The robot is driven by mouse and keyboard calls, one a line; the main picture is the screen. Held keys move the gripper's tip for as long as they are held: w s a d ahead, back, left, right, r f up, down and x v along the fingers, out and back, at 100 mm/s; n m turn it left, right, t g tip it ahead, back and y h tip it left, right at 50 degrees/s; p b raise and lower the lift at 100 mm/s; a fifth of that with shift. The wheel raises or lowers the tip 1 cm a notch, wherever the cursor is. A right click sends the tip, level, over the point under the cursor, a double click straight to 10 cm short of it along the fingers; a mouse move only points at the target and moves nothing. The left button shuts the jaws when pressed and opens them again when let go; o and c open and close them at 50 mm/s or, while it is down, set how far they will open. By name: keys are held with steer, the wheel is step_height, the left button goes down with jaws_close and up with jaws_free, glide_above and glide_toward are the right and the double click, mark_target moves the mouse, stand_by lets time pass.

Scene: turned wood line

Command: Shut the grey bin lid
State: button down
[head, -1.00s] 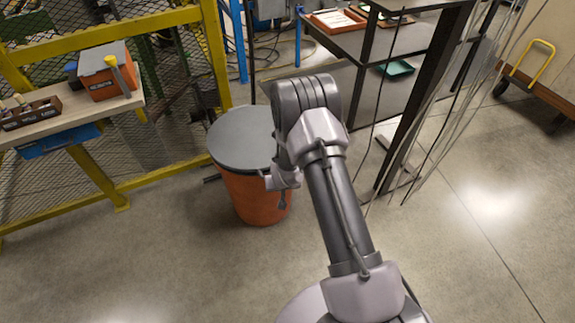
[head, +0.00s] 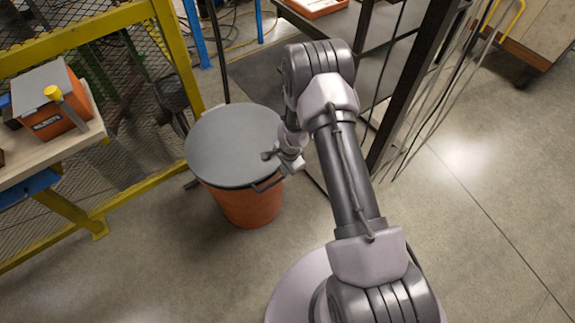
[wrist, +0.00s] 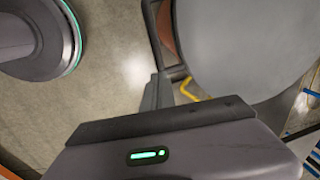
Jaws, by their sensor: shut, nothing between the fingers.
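The grey lid (head: 232,140) lies over the top of the orange bin (head: 245,207) in the head view and looks flat on its rim. In the wrist view the lid (wrist: 255,45) fills the upper right, with a strip of the orange bin (wrist: 166,28) beside it. My gripper (head: 268,156) is at the lid's right edge in the head view. It is shut and empty. In the wrist view my gripper (wrist: 155,88) is beside the lid's edge; I cannot tell whether it touches. The arm hides part of the lid's right side.
A yellow-framed mesh fence (head: 175,55) stands behind and left of the bin. A wooden bench (head: 50,145) with an orange box (head: 52,108) is at the left. A dark rack post (head: 410,90) stands right of the arm. The floor (head: 150,260) in front is clear.

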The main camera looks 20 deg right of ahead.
steer(key=shift+w+a+f+b, duration=0.15)
steer(key=shift+f+b, duration=0.1)
steer(key=shift+f, duration=0.5)
steer(key=shift+w+d+f+b, duration=0.1)
steer(key=shift+w+f+b, duration=0.1)
steer(key=shift+f, duration=0.55)
